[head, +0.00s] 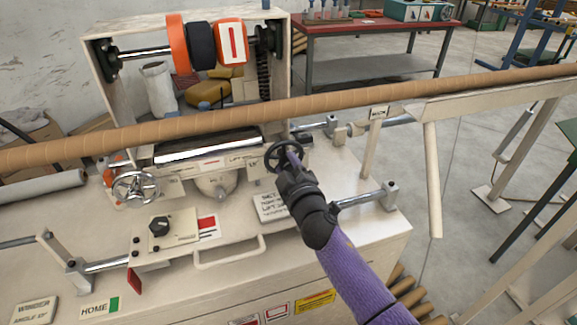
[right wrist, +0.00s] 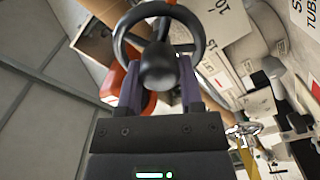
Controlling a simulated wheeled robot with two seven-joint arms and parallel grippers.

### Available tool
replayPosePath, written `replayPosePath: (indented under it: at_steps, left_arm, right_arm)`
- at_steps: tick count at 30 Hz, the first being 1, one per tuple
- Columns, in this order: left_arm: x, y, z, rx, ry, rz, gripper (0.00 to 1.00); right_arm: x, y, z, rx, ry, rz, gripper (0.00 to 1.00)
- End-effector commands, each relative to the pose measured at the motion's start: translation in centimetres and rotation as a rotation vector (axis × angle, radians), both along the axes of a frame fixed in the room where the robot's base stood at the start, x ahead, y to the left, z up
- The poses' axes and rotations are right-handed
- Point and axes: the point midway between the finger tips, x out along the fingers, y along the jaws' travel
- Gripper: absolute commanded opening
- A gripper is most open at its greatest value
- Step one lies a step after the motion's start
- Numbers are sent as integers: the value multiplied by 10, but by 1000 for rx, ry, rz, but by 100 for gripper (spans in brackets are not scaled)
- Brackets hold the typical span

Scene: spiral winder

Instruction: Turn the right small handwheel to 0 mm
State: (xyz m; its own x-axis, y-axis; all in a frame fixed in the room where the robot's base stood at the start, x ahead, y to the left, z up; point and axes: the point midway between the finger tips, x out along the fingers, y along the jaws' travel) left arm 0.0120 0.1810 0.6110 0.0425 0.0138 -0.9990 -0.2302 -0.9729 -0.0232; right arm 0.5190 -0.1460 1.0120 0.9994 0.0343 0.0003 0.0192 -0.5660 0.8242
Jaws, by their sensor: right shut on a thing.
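The right small handwheel (head: 272,161) is black and stands at the right end of the winder's roller assembly. In the right wrist view its dark ring (right wrist: 122,32) and round knob (right wrist: 158,66) fill the top middle. My right gripper (head: 292,163) reaches up from the lower right and covers part of the wheel. In the right wrist view its two purple-grey fingers (right wrist: 158,82) lie either side of the knob, shut on it. A plate with the numbers 10 and 15 (right wrist: 222,72) shows beside the wheel; no pointer on it can be made out. My left gripper is out of view.
A silver handwheel (head: 135,188) stands to the left. A long brown tube (head: 330,103) runs across just above the black wheel. A black knob (head: 159,226) and a pale bar handle (head: 230,256) are in front. A sign plate (head: 270,207) lies below the wheel.

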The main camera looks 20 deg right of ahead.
Motion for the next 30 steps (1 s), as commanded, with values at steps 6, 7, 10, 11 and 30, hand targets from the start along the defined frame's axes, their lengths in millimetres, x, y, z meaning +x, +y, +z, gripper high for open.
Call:
replayPosePath:
  at_steps: [6,7,10,11,30]
  left_arm:
    - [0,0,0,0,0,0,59]
    - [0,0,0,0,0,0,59]
    - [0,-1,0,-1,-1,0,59]
    - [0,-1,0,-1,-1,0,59]
    - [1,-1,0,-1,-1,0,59]
  right_arm:
    - [0,0,-2,-172,-4,0,0]
    - [0,0,-2,-193,-4,0,0]
    - [0,0,-2,-255,-7,0,0]
    - [0,1,-2,-272,-7,0,0]
    - [0,1,-3,-410,-10,0,0]
